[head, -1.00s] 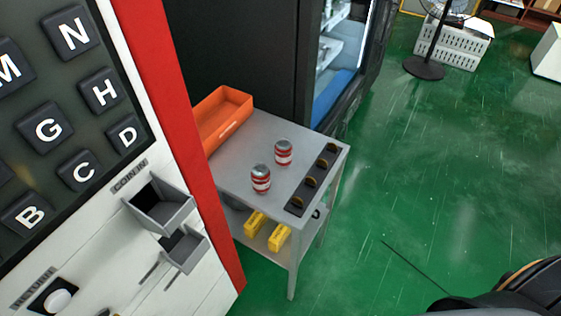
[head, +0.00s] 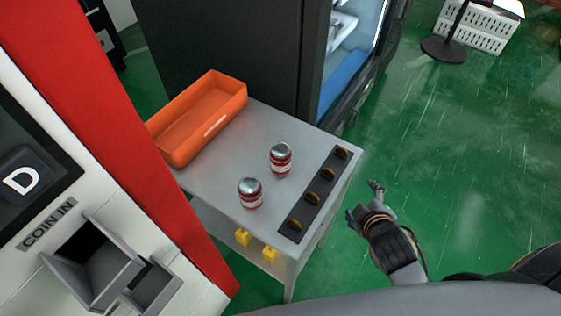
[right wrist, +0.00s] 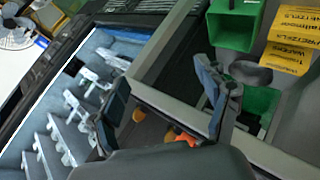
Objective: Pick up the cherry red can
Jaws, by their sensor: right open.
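Two red-and-white cans with silver tops stand upright on a grey metal table (head: 200,183). One can (head: 281,158) is farther back and to the right. The other can (head: 250,192) is nearer and to the left. Both look alike, and I cannot tell from colour which is the cherry red one. My right gripper (head: 364,199) is open and empty, right of the table's right edge and apart from the cans. Its spread fingers also show in the right wrist view (right wrist: 165,108), where no can is seen between them. My left gripper is not in view.
An orange tray (head: 205,120) sits at the table's back left. A dark strip with several round coin-like pieces (head: 318,192) lies along the right edge. A red-and-white machine with a coin slot (head: 95,262) stands at left. A dark fridge (head: 235,60) stands behind.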

